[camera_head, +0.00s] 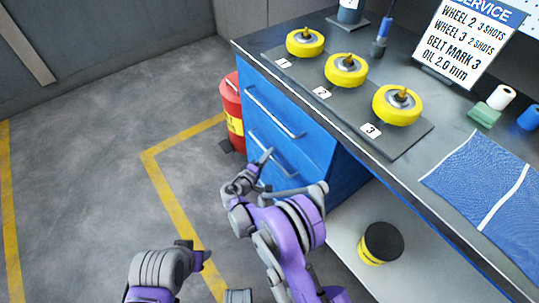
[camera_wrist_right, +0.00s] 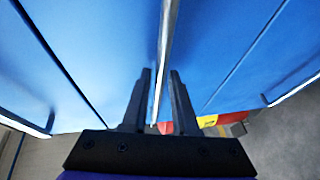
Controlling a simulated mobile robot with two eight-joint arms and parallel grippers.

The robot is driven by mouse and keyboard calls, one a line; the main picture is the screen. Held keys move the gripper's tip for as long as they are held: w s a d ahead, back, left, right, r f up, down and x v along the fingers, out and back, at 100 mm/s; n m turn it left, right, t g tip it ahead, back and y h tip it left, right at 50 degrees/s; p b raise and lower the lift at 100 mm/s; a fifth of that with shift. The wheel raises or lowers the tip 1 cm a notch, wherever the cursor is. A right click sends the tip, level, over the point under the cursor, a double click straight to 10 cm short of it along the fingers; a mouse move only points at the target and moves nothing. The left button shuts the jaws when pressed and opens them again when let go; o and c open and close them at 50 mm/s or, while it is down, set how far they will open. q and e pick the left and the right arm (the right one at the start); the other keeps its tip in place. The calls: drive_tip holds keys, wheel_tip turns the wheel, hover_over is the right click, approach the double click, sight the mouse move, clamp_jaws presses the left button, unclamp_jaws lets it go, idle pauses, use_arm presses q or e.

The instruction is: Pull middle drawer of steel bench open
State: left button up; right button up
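The steel bench's blue drawer unit (camera_head: 318,140) is left of centre in the head view. All drawer fronts look flush and closed. The middle drawer's silver handle (camera_wrist_right: 165,50) runs between the fingers of my right gripper (camera_wrist_right: 158,95) in the right wrist view. The fingers stand apart on either side of the bar, with a small gap; firm contact cannot be made out. In the head view my right gripper (camera_head: 263,157) is at the middle drawer front and its arm hides much of the lower drawers.
The top drawer handle (camera_head: 275,112) is just above. A red drum (camera_head: 232,110) stands beside the unit. Yellow wheels (camera_head: 346,70) sit on the bench top. A yellow-black can (camera_head: 381,243) is on the lower shelf. Floor left of the bench is clear.

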drive_tip(key=shift+w+d, duration=0.2)
drive_tip(key=shift+w, duration=0.15)
clamp_jaws()
idle(1.2)
